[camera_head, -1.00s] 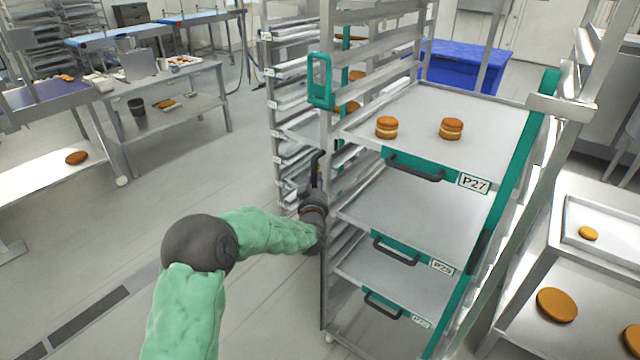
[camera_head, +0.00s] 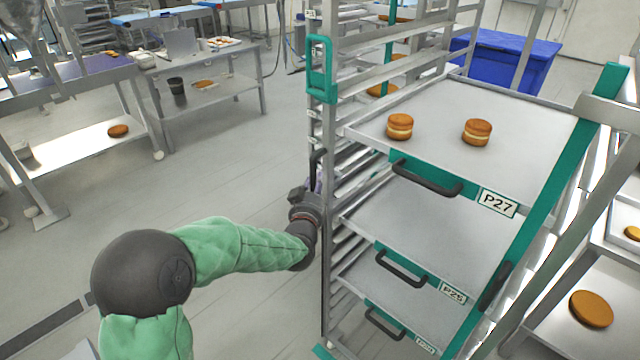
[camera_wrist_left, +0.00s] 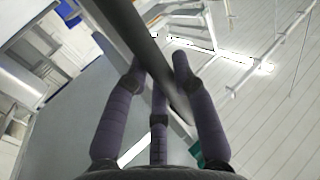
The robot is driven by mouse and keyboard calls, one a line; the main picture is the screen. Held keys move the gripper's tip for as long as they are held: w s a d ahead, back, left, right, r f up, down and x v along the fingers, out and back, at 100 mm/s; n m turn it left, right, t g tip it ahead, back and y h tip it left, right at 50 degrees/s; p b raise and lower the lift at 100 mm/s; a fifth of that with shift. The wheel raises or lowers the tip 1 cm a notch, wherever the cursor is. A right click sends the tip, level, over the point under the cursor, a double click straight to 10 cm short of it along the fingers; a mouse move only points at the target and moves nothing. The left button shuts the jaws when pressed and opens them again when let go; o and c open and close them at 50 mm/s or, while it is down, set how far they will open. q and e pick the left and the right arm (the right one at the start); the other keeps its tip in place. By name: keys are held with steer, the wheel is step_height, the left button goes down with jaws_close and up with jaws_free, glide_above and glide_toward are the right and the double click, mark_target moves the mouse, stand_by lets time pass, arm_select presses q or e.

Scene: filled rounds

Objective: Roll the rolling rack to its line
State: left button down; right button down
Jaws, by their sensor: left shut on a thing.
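The rolling rack (camera_head: 322,120) stands at the centre right, a tall metal frame with teal edging and trays with dark handles, labelled P27 (camera_head: 498,203) and P25 (camera_head: 453,293). Two filled biscuit rounds sit on its top visible tray. My left gripper (camera_head: 312,190) is at the rack's left post, shut on the dark upright handle (camera_head: 317,168). The left wrist view shows the dark bar (camera_wrist_left: 150,50) between the fingers (camera_wrist_left: 160,75). My right gripper is out of view. I cannot make out the floor line for the rack.
A blue bin (camera_head: 505,62) stands behind the rack. Steel tables (camera_head: 215,95) stand at the back left. A bench with a large round (camera_head: 591,309) is close on the right. Open floor (camera_head: 240,165) lies left of the rack. A dark floor strip (camera_head: 50,328) runs at lower left.

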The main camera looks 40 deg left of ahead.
arm_select(q)
steer(key=shift+s+f, duration=0.1)
steer(key=shift+f, duration=0.1)
steer(key=c, duration=1.4)
jaws_free()
steer(key=shift+c, duration=0.2)
steer(key=o, duration=0.4)
steer(key=shift+s+a+r, duration=0.1)
steer(key=shift+s+r, duration=0.05)
steer(key=shift+o, duration=0.2)
steer(key=v, duration=1.2)
